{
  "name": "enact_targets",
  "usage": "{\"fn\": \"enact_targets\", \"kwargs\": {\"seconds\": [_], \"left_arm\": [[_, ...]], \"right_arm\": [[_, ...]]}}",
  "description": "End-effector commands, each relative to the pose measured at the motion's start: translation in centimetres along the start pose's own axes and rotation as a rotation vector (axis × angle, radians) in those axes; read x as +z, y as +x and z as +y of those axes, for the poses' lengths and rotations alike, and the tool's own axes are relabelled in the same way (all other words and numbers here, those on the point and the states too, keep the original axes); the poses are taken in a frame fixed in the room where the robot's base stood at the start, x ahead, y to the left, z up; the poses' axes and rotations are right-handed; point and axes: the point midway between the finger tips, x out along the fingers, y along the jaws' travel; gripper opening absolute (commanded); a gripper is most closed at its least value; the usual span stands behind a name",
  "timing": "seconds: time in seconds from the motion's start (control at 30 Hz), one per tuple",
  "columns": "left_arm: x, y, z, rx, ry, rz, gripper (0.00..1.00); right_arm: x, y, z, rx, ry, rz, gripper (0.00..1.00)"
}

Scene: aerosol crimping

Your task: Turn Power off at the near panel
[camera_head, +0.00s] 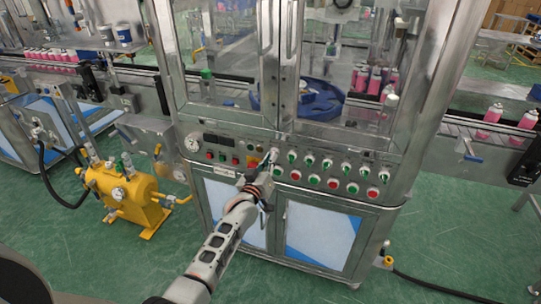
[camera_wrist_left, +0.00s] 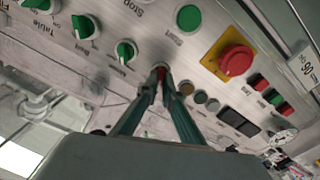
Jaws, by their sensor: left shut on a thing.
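The near control panel (camera_head: 222,152) spans the front of the crimping machine below its glass doors. My left gripper (camera_head: 270,158) reaches the panel near its middle. In the left wrist view my left gripper (camera_wrist_left: 160,76) is shut, its fingertips meeting on a small knob at the end of the row of green switches (camera_wrist_left: 125,51). The fingers cover most of this knob; a little red shows between them. Its label and turn position cannot be read. A green button (camera_wrist_left: 189,18) and a red mushroom button on a yellow plate (camera_wrist_left: 236,60) are beside it. My right gripper is not in view.
Rows of red and green buttons (camera_head: 332,184) lie close right of my left gripper. A yellow tank (camera_head: 125,190) stands on the floor at left. Pink cans (camera_head: 487,122) stand on the conveyor at right. The green floor before the machine is mostly clear.

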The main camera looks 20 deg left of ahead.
Motion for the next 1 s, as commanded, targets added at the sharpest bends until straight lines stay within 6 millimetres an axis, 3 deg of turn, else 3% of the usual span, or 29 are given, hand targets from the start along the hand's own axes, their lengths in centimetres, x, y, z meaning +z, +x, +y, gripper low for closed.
{"fn": "enact_targets", "kwargs": {"seconds": [0.3, 0.87, 0.9, 0.93, 1.0], "left_arm": [[0.09, -0.04, -0.06, 0.000, -0.126, -0.002, 0.00], [0.14, -0.03, -0.08, 0.000, -0.154, -0.002, 0.00], [0.13, -0.03, -0.08, 0.000, -0.154, -0.002, 0.17], [0.13, -0.03, -0.08, 0.000, -0.154, -0.002, 0.23], [0.12, -0.03, -0.08, 0.000, -0.153, -0.002, 0.23]], "right_arm": [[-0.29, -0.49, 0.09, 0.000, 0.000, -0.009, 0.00], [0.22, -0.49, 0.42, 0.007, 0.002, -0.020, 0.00], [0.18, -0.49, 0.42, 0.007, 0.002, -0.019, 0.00], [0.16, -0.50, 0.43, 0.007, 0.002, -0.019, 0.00], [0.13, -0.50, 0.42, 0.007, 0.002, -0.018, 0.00]]}}
